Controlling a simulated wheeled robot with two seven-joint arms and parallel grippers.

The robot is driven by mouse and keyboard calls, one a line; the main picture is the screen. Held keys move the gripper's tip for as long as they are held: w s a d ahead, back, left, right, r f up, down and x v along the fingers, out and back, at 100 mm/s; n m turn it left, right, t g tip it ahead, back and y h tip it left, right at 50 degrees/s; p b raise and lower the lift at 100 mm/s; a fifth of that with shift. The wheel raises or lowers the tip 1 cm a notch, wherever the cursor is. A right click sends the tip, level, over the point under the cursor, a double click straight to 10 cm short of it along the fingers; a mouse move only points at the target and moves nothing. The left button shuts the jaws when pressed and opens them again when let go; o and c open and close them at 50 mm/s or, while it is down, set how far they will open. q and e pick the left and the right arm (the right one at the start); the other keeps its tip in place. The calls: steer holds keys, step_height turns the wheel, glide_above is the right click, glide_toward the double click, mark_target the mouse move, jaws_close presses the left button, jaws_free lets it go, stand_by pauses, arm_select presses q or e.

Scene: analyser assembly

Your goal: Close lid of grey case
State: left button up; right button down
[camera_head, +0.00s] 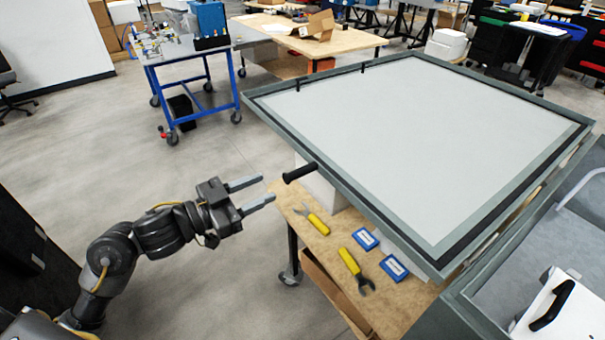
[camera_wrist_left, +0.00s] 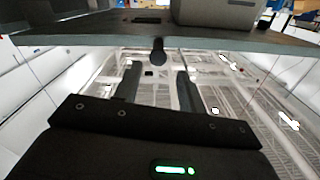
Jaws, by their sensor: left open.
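The grey case's lid (camera_head: 425,140) is a large panel with a dark grey-green frame and pale inner face, tilted above a wooden bench. A black handle (camera_head: 300,172) sticks out from its left edge; it also shows in the left wrist view (camera_wrist_left: 158,50). My left gripper (camera_head: 266,191) is open and empty, just left of the handle and pointing at it. In the left wrist view the fingers (camera_wrist_left: 158,75) are spread, with the handle end beyond and between them, apart from both. My right gripper is not in view.
The wooden bench (camera_head: 325,250) under the lid holds yellow-handled tools (camera_head: 350,262) and blue boxes (camera_head: 394,267). A white box with a black handle (camera_head: 565,318) sits at the lower right. A blue cart (camera_head: 190,75) stands at the back left. Floor left of the bench is clear.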

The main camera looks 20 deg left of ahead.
mark_target(284, 178)
arm_select(q)
steer(key=x, duration=0.3)
steer(key=p+x, duration=0.1)
steer(key=x, duration=0.1)
steer(key=shift+d+r, duration=0.35)
steer(key=x, duration=0.4)
steer(key=shift+a+f+p, duration=0.1)
steer(key=shift+f+p, duration=0.05)
steer(key=shift+p, duration=0.25)
steer(key=shift+w+d, duration=0.4)
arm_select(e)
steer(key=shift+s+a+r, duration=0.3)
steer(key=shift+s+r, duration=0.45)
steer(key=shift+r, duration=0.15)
arm_select(q)
steer(key=shift+f, duration=0.1)
